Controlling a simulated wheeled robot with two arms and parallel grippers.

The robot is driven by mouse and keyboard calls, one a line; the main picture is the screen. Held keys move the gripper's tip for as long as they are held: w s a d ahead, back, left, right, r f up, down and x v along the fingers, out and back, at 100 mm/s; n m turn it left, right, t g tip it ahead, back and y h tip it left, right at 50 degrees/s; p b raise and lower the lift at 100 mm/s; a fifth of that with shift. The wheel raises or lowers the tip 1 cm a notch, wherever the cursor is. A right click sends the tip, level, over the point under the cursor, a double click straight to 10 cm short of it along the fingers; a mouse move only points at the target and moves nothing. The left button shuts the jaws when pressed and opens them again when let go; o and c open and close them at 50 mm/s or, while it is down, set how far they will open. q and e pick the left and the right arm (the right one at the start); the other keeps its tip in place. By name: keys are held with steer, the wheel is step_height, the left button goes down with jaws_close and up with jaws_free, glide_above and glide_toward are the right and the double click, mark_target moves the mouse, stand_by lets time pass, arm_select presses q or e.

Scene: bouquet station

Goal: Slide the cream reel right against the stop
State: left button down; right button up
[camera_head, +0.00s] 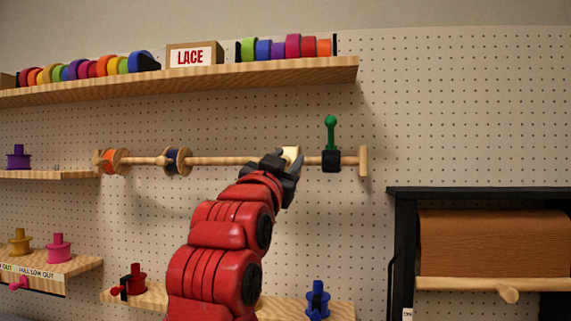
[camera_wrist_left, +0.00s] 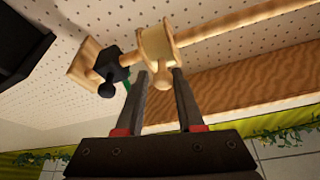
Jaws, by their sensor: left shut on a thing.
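The cream reel (camera_head: 291,152) sits on a horizontal wooden rod, mostly hidden by my left gripper (camera_head: 284,165) in the head view. The stop is a black block (camera_head: 331,161) with a green lever, on the rod to the right of the reel. The stop also shows in the left wrist view (camera_wrist_left: 110,66). A short piece of bare rod shows between reel and stop. My right gripper is not in view.
An orange reel (camera_head: 110,161) and a dark blue reel (camera_head: 178,161) sit further left on the rod (camera_head: 225,161). The rod's wooden end piece (camera_head: 364,161) is right of the stop. A shelf (camera_head: 250,74) with ribbon rolls is above; a low shelf (camera_head: 335,308) is below.

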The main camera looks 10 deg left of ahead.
arm_select(q)
steer(key=c, duration=0.7)
jaws_free()
steer(key=shift+b+v, duration=4.35)
steer(key=shift+v, duration=4.35)
steer(key=shift+a, duration=0.1)
